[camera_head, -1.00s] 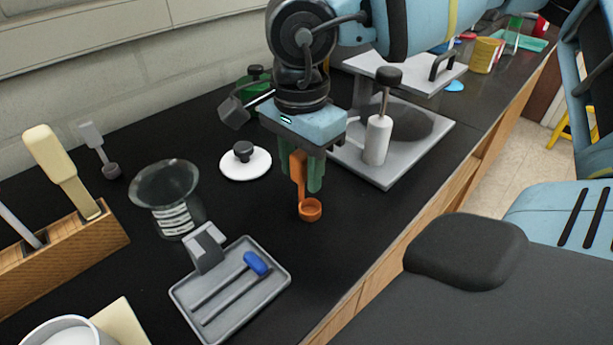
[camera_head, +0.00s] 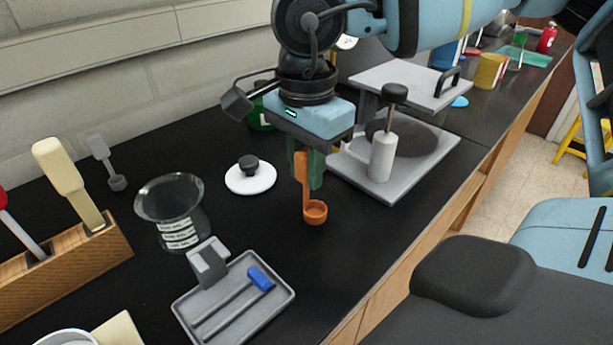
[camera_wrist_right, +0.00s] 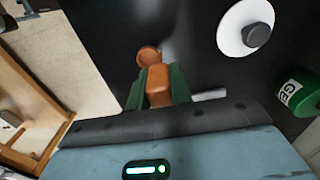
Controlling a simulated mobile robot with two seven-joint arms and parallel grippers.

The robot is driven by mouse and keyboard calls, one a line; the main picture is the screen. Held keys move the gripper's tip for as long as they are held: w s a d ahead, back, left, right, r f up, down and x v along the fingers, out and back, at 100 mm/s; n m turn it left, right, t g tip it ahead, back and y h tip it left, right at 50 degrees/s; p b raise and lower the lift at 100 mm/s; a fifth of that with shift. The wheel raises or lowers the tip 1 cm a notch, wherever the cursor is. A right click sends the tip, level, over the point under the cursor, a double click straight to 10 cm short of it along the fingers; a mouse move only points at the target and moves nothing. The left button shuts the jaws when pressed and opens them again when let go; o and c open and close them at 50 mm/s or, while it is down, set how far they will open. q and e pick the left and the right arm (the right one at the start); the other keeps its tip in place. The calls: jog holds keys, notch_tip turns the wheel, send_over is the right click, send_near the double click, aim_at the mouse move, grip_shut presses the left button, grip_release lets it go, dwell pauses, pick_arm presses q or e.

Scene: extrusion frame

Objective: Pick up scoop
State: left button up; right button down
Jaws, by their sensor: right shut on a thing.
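The orange scoop (camera_head: 315,212) hangs upright below my right gripper (camera_head: 306,168), its bowl at the bottom. The gripper's green fingers are shut on the scoop's handle. The right wrist view shows the orange handle (camera_wrist_right: 159,86) between the green fingers (camera_wrist_right: 158,88), with the round bowl beyond it. The scoop appears to be held above the black counter, though its exact height is hard to tell. My left gripper is not in view.
A white lid (camera_head: 250,180) and a glass jar (camera_head: 170,207) are left of the scoop. A grey tray (camera_head: 186,309) with a blue-ended tool is in front. A grey press plate (camera_head: 420,168) stands to the right. A wooden block (camera_head: 62,262) holds utensils at far left.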

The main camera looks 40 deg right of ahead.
notch_tip(320, 180, up, 25)
jog(key=p, duration=0.1)
dwell(0.4)
